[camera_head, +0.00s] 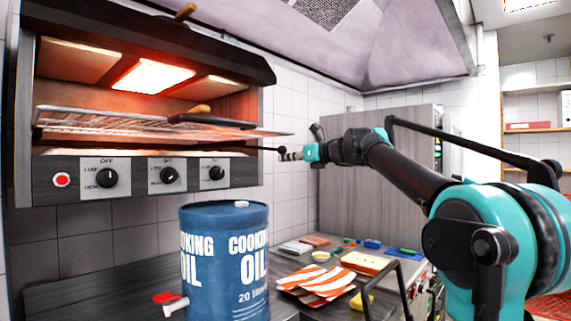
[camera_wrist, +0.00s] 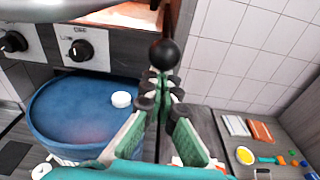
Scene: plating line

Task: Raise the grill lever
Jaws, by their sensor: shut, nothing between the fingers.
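The grill (camera_head: 150,170) hangs on the wall at the left, its heating element glowing orange. The grill lever is a thin dark rod with a black ball knob (camera_head: 283,150), sticking out to the right from under the rack. In the wrist view the black knob (camera_wrist: 165,54) sits just beyond my fingertips. My gripper (camera_head: 291,156) reaches in from the right at the lever's end. In the wrist view my gripper (camera_wrist: 160,82) has its fingers together with nothing between them. I cannot tell whether the fingertips touch the knob.
A blue cooking oil drum (camera_head: 225,265) stands below the grill; its lid (camera_wrist: 80,115) shows in the wrist view. A wire rack (camera_head: 90,120) and a dark pan with a wooden handle sit in the grill. Striped cloths (camera_head: 318,284) lie on the counter. A range hood (camera_head: 390,45) is overhead.

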